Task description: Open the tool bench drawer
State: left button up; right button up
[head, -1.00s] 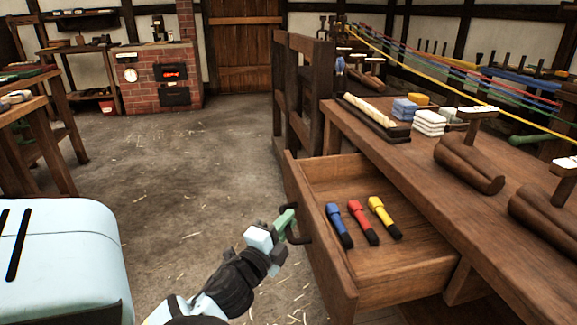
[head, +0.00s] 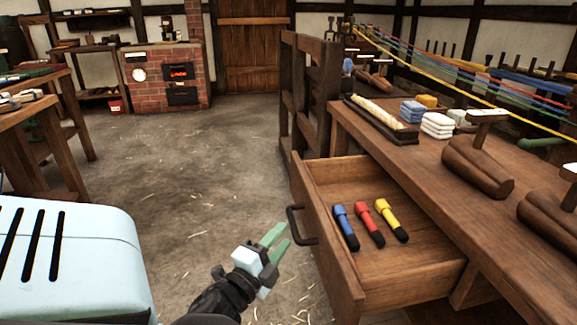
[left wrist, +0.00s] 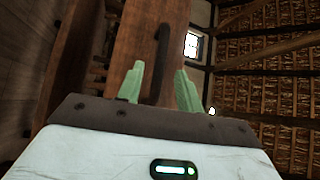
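The tool bench (head: 412,165) stands at the right with its wooden drawer (head: 330,240) pulled well out. Inside the drawer lie a blue tool (head: 345,226), a red tool (head: 369,224) and a yellow tool (head: 391,219), each with a black end. A dark bar handle (head: 297,225) is on the drawer front. In the left wrist view the handle (left wrist: 162,55) shows beyond the spread green fingers (left wrist: 160,85). My right gripper is not in view.
Wooden forms (head: 478,165), folded white cloths (head: 437,125) and a long tray (head: 380,120) sit on the bench top. A dark wooden frame (head: 310,95) stands behind the drawer. The floor (head: 190,190) to the left is clear apart from straw.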

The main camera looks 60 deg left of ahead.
pick_arm(q)
jog(key=shift+v, duration=1.1)
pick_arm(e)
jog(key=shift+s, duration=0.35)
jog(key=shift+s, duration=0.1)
